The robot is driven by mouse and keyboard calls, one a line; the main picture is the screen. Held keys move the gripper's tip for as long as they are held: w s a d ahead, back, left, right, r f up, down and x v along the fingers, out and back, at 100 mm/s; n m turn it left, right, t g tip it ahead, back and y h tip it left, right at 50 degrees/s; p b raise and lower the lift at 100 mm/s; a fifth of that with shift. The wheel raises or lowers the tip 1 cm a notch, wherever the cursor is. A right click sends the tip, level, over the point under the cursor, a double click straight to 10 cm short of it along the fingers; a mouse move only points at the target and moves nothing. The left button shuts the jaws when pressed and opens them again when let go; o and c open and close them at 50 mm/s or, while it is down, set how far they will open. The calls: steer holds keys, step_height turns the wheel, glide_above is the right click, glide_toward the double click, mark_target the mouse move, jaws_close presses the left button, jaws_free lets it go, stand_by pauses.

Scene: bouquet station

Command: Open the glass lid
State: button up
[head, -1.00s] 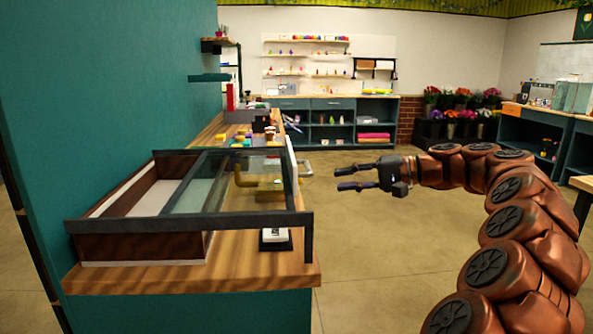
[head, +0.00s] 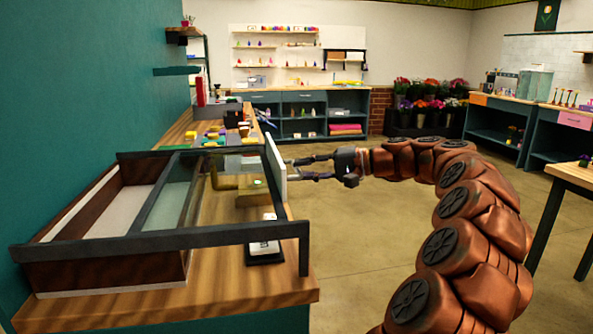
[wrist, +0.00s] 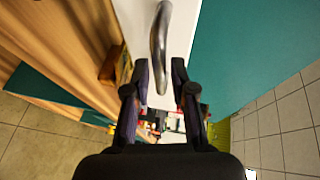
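The glass lid (head: 172,194) is a clear pane in a dark frame over a brown-walled box on the wooden counter, left in the head view. A white upright panel (head: 276,168) stands at the right end of the frame. It also shows in the wrist view (wrist: 190,22), with a curved metal handle (wrist: 161,40) on it. My gripper (head: 289,170) is beside this panel. In the wrist view its fingers (wrist: 160,70) are apart, with the handle between and just beyond the fingertips. Contact with the handle cannot be told.
A black-and-white device (head: 264,246) stands on the counter (head: 220,292) near its front end. Small coloured items (head: 215,137) lie farther back. A teal wall (head: 80,90) rises at the left. The floor (head: 370,260) right of the counter is clear. A wooden table (head: 572,178) stands at the right.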

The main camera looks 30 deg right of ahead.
steer(key=shift+x, duration=1.2)
steer(key=shift+c, duration=0.3)
jaws_close()
